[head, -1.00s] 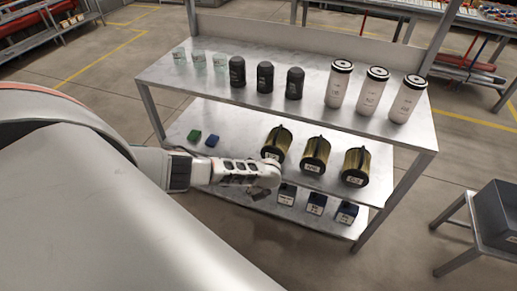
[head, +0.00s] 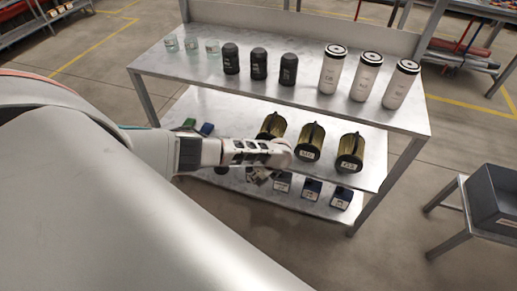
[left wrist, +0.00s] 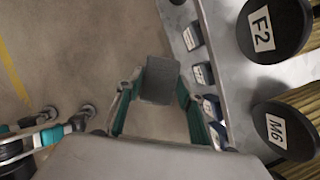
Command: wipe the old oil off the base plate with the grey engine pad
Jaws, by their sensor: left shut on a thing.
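My left gripper (left wrist: 157,88) is shut on the grey engine pad (left wrist: 158,79), which sits between its two teal-edged fingers. In the left wrist view, the pad is beside the edge of the lower shelf, with floor behind it. I cannot make out the base plate or any old oil in either view.
A metal rack (head: 172,62) holds glass jars (head: 191,43), black canisters (head: 259,64) and white filters (head: 366,75) on top. Below are gold filters (head: 310,141), green (head: 187,124) and blue (head: 207,129) pads, and small dark boxes (head: 312,190). A dark bin (head: 497,197) stands on a side table at right.

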